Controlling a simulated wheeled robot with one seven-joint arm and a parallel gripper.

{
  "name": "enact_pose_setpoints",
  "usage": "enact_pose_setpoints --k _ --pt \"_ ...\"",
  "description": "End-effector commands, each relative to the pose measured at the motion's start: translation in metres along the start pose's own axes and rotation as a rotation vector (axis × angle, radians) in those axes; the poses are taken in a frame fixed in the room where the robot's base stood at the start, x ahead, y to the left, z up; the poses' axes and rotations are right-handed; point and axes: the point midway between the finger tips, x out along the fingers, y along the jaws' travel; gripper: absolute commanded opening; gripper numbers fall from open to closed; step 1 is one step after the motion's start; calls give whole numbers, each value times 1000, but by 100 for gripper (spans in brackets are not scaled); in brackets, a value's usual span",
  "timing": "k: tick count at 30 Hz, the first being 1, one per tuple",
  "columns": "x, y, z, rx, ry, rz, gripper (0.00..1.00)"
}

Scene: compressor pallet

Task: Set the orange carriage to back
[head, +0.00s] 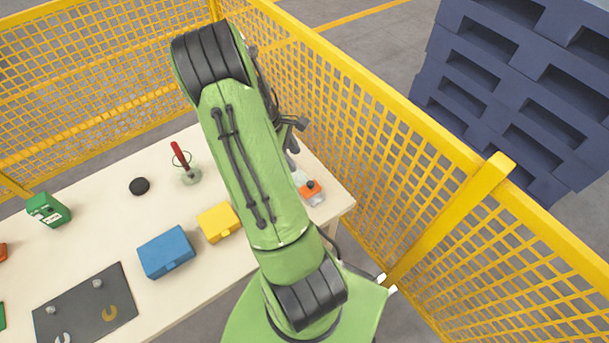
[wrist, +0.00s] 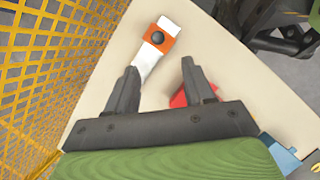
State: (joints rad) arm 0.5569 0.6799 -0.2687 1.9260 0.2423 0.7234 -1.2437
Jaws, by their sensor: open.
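The orange carriage (wrist: 165,31) sits on a white rail (wrist: 149,58) and has a round black knob (wrist: 157,38) on top. White rail shows on both sides of it in the wrist view. In the head view the carriage (head: 310,186) is near the table's right edge, partly beside my arm. My gripper (wrist: 160,80) is open, its two dark fingers spread apart. The carriage lies beyond the fingertips in the wrist view, with nothing held. In the head view my green arm hides most of the gripper and part of the rail.
A yellow mesh fence (head: 400,165) runs close along the table's far and right sides.

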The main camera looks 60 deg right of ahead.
Motion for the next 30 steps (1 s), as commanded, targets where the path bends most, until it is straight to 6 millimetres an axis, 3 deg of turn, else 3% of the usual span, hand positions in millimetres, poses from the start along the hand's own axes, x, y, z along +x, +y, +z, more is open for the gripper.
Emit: enact_pose_setpoints --k 1,6,13,18,24,30 --pt "17 -1 0 2 -3 -7 53" --pt "60 -1 0 1 -2 -6 53" --pt "106 -1 -1 1 0 -3 53" --pt "117 0 0 1 1 0 53" --pt "117 0 0 1 2 1 53" --pt "116 0 -1 1 1 0 23"
